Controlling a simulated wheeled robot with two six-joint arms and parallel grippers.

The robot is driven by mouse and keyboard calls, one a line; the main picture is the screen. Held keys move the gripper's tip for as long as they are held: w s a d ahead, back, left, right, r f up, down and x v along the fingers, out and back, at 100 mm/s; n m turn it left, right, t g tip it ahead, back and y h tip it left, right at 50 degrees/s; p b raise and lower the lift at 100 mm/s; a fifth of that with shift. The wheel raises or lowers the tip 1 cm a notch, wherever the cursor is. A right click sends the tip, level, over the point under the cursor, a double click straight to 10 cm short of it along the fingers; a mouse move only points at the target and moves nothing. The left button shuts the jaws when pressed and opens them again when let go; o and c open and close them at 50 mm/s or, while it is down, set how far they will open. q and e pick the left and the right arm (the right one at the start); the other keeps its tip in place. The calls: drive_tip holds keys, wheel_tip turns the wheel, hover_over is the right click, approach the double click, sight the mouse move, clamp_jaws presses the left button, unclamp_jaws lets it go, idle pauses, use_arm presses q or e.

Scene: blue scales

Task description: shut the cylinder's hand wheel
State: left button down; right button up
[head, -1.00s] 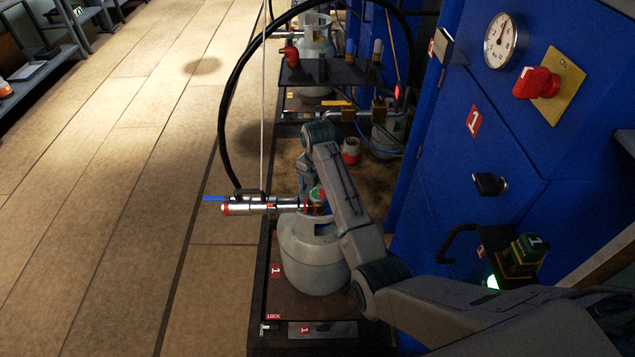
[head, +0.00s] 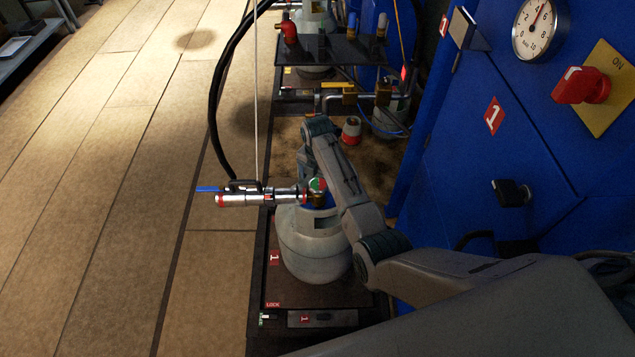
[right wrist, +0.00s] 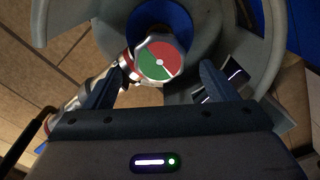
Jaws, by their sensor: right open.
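The grey gas cylinder (head: 305,257) stands upright on a dark platform beside the blue cabinets. Its hand wheel (right wrist: 160,57), with a red and green disc and a white mark on top, shows in the right wrist view. In the head view the hand wheel (head: 318,184) is small and partly covered by my right arm. My right gripper (right wrist: 160,72) is open, with one blue finger on each side of the wheel. I cannot tell whether the fingers touch it. A metal connector (head: 258,198) with a blue lever joins the valve from the left. My left gripper is out of view.
A black hose (head: 213,125) arcs up beside the connector, and a pale cord hangs near it. A blue cabinet (head: 510,150) with a gauge (head: 541,29) and red switch (head: 582,85) stands on the right. More cylinders are behind. The floor at left is clear.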

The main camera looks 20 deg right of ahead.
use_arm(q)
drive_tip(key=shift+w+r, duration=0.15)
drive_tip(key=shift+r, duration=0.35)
use_arm(e)
drive_tip(key=shift+f, duration=1.1)
drive_tip(key=c, duration=1)
drive_tip(key=shift+r, duration=0.1)
